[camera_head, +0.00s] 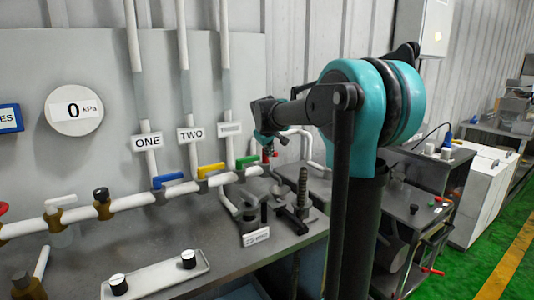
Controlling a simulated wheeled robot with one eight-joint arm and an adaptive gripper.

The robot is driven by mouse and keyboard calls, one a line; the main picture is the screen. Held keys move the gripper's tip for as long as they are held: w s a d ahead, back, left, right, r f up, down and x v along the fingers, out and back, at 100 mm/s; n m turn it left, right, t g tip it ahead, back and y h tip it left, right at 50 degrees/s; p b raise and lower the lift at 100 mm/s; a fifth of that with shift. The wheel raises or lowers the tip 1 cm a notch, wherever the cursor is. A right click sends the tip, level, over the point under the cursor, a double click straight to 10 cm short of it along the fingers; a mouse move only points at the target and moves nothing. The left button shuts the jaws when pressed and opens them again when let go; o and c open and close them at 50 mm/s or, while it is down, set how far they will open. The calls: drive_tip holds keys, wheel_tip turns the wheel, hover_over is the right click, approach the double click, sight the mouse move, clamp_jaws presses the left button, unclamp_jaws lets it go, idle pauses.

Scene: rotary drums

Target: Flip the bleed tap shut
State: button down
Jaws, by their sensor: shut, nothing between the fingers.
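My gripper (268,150) is at the end of my teal and black arm, pointing down above the right end of the white pipe. Its fingers are small here and look shut and empty. Near its tips is a green lever (247,160) on the pipe; contact cannot be told. A yellow lever (211,170) and a blue lever (168,179) sit further left, both roughly along the pipe. A brass fitting with a black knob (101,194) stands left of them. No label that I can read names the bleed tap.
A plate with two knobs (155,275) lies on the bench front.

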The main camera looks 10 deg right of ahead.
drive_tip(key=d+n+y, duration=0.2)
drive_tip(key=n, duration=0.1)
drive_tip(key=shift+w+d, duration=0.2)
drive_tip(key=shift+w, duration=0.05)
drive_tip(key=w+d+n+g+y, duration=0.3)
drive_tip(key=w+d+n+y, duration=0.1)
drive_tip(key=n, duration=0.7)
drive_tip(key=shift+w+y, duration=0.55)
drive_tip(key=shift+y, duration=0.55)
drive_tip(key=shift+w, duration=0.25)
drive_tip(key=shift+s, duration=0.1)
